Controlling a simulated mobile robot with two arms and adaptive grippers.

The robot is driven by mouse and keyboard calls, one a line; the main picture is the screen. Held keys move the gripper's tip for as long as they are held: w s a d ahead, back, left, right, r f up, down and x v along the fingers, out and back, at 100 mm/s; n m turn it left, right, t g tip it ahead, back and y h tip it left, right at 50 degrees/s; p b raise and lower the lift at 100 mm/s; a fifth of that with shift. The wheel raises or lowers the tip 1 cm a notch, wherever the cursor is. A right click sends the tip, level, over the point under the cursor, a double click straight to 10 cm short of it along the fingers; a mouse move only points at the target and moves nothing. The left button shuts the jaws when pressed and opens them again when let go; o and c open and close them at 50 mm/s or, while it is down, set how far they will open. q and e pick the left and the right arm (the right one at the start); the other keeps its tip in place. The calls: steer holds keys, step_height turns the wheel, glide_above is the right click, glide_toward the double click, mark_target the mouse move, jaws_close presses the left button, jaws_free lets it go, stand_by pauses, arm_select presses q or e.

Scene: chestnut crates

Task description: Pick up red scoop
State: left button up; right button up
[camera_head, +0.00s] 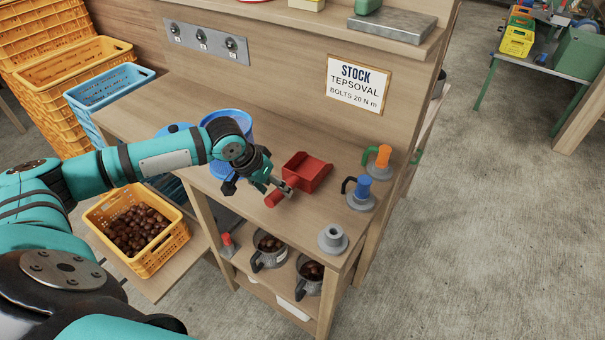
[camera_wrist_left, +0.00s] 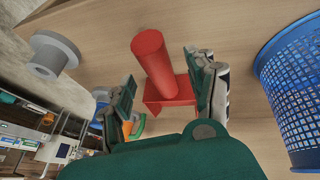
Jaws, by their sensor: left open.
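The red scoop (camera_head: 308,172) lies on the wooden workbench, its square pan toward the wall sign and its round handle toward the front edge. My left gripper (camera_head: 284,188) is at the handle, close above it. In the left wrist view the red handle (camera_wrist_left: 153,60) stands between the two open fingers of my left gripper (camera_wrist_left: 165,98), with visible gaps at the sides. The scoop's pan (camera_wrist_left: 172,92) is partly hidden behind the fingers there. My right gripper is not in view.
A blue perforated basket (camera_head: 240,122) stands left of the scoop, close to my arm. Grey-based holders with a blue (camera_head: 361,190) and an orange top (camera_head: 382,157) stand to the right. An empty grey holder (camera_head: 332,238) sits at the front corner. A chestnut crate (camera_head: 181,238) is lower left.

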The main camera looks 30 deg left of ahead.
mark_target(277, 190)
arm_select(q)
steer(key=x, duration=0.3)
steer(key=shift+w+f, duration=0.15)
steer(key=shift+f, duration=0.05)
jaws_close()
